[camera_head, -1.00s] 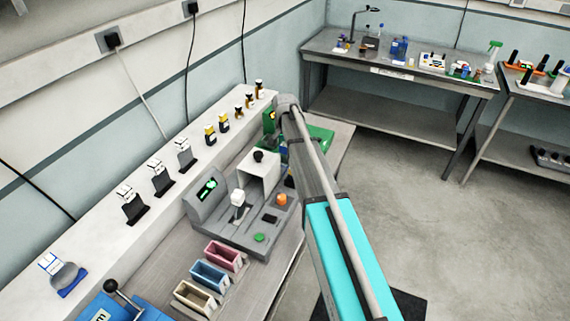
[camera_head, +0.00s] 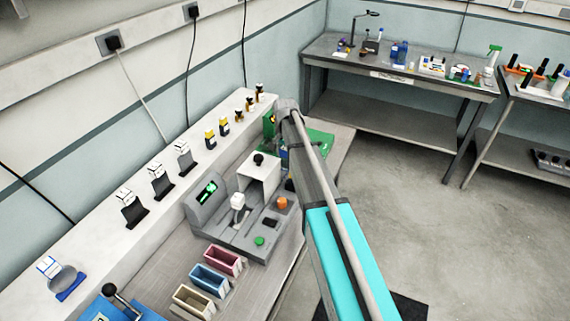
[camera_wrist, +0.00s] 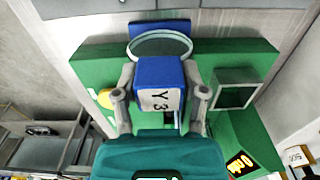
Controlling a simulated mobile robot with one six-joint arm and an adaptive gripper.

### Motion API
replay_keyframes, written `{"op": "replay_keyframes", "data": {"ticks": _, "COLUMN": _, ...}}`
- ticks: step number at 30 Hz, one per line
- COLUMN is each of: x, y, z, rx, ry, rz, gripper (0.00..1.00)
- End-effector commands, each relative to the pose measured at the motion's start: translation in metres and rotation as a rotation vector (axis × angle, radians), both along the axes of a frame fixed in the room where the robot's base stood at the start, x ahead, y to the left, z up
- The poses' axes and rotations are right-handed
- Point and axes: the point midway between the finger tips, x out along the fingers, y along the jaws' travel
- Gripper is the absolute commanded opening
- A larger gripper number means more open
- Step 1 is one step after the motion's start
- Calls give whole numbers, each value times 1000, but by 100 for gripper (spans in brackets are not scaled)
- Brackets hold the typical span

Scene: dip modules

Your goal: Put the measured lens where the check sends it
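The lens is at a green instrument (camera_wrist: 105,68) with a yellow knob (camera_wrist: 105,98), a dark grey window (camera_wrist: 235,94) and a lit orange display (camera_wrist: 240,163). I cannot read the display surely or tell if the block rests on the instrument. In the head view my arm mostly hides the green instrument (camera_head: 320,140). Pink (camera_head: 222,262), blue (camera_head: 209,281) and beige (camera_head: 193,302) bins stand on the bench.
A grey device (camera_head: 205,212) with a green screen stands between the bins and the green instrument. Black stands with white labels (camera_head: 160,181) and several small bottles (camera_head: 224,127) line the wall ledge. A blue box (camera_head: 120,308) is front left. The floor at right is clear.

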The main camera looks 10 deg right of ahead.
Motion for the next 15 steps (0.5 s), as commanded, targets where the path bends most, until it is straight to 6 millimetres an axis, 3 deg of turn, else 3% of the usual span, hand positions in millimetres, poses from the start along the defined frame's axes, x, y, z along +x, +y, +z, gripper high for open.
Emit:
{"op": "replay_keyframes", "data": {"ticks": 1, "x": 0, "y": 0, "z": 0, "rx": 0, "ry": 0, "rz": 0, "gripper": 36}}
{"op": "replay_keyframes", "data": {"ticks": 7, "x": 0, "y": 0, "z": 0, "rx": 0, "ry": 0, "rz": 0, "gripper": 0}}
{"op": "replay_keyframes", "data": {"ticks": 15, "x": 0, "y": 0, "z": 0, "rx": 0, "ry": 0, "rz": 0, "gripper": 0}}
